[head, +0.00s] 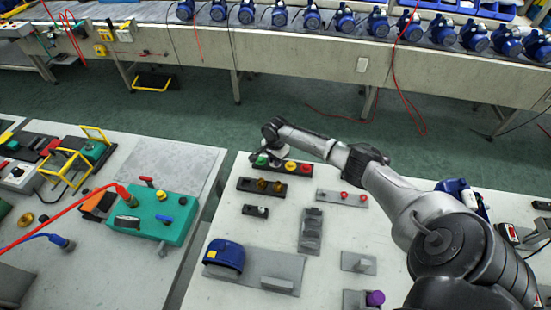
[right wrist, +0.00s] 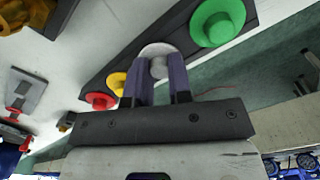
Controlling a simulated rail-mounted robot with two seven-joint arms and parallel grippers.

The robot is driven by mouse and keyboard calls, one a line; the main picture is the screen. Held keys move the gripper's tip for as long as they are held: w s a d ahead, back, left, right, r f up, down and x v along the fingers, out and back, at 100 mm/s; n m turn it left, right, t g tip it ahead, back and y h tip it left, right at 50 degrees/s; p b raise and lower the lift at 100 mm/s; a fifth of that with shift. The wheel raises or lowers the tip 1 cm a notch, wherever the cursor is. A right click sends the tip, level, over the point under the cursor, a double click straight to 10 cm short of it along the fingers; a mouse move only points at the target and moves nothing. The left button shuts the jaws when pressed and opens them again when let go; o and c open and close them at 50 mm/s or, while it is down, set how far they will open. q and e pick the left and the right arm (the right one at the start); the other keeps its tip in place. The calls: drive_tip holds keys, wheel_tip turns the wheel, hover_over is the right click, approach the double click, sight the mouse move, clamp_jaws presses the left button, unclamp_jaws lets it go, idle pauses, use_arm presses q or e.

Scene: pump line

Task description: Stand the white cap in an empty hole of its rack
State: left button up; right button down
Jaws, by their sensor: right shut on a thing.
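The white cap (right wrist: 157,56) is between the two fingers of my right gripper (right wrist: 160,85), which are shut on it. In the head view my right gripper (head: 276,153) is over the dark rack (head: 274,168) at the far side of the table. The rack holds a green cap (head: 261,161), a yellow cap (head: 290,166) and a red cap (head: 306,168). The white cap is at the stretch between green and yellow; its lower end is hidden, so I cannot tell whether it is in a hole. My left gripper is out of view.
Nearer stand a dark rack with amber caps (head: 261,185), a grey rack with red caps (head: 342,198) and a grey plate (head: 310,231). A blue part (head: 225,255) and a purple cap (head: 375,298) are close to the front. A gap separates the left table.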

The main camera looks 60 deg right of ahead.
drive_tip(key=shift+f, duration=0.15)
drive_tip(key=c, duration=1)
unclamp_jaws()
drive_tip(key=shift+o, duration=0.2)
drive_tip(key=shift+r, duration=0.2)
wheel_tip(320, 180, up, 2)
drive_tip(key=p, duration=0.3)
drive_tip(key=shift+r, duration=0.1)
drive_tip(key=shift+r+p, duration=1.75)
drive_tip(key=shift+p, duration=0.4)
